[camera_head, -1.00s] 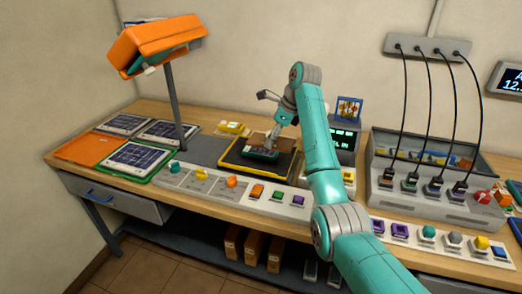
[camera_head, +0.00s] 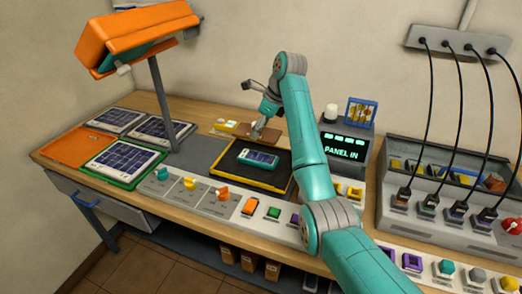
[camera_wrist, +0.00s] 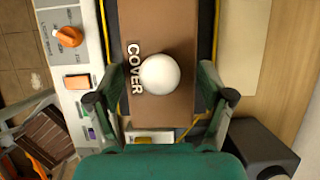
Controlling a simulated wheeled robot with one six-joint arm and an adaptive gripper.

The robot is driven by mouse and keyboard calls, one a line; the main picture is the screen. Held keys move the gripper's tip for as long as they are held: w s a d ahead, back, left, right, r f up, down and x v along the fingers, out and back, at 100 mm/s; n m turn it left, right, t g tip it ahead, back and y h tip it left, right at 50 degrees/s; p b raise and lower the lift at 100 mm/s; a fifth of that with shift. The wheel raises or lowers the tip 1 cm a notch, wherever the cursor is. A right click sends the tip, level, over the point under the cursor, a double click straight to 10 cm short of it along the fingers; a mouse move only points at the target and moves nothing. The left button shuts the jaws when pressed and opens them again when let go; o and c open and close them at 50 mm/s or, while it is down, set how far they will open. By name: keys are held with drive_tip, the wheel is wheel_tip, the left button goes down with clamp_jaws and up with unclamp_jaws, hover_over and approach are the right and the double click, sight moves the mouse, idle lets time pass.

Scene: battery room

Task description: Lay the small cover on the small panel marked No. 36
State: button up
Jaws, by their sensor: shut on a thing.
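The small cover is a brown plate (camera_head: 272,134) just behind the black tray in the head view. In the wrist view the cover (camera_wrist: 165,112) shows a white round knob and the word COVER. My gripper (camera_head: 257,133) is shut on the cover; how the fingers bear on it is not clear. The wrist view shows a finger on either side (camera_wrist: 160,100). A small teal-framed panel (camera_head: 258,158) lies uncovered in the yellow-edged black tray (camera_head: 240,176), in front of my gripper. I cannot read a number on it.
A display (camera_head: 343,148) reads PANEL IN. An orange lamp (camera_head: 135,37) on a post stands left of the tray. Larger panels (camera_head: 122,159) lie at the left. Knobs and buttons (camera_head: 220,194) line the front edge. A cable rack (camera_head: 430,195) stands right.

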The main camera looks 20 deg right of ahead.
sight(257, 156)
wheel_tip(257, 156, down, 9)
drive_tip(key=shift+f, duration=0.1)
idle(0.4)
drive_tip(key=shift+f, duration=0.15)
drive_tip(key=o, duration=1.1)
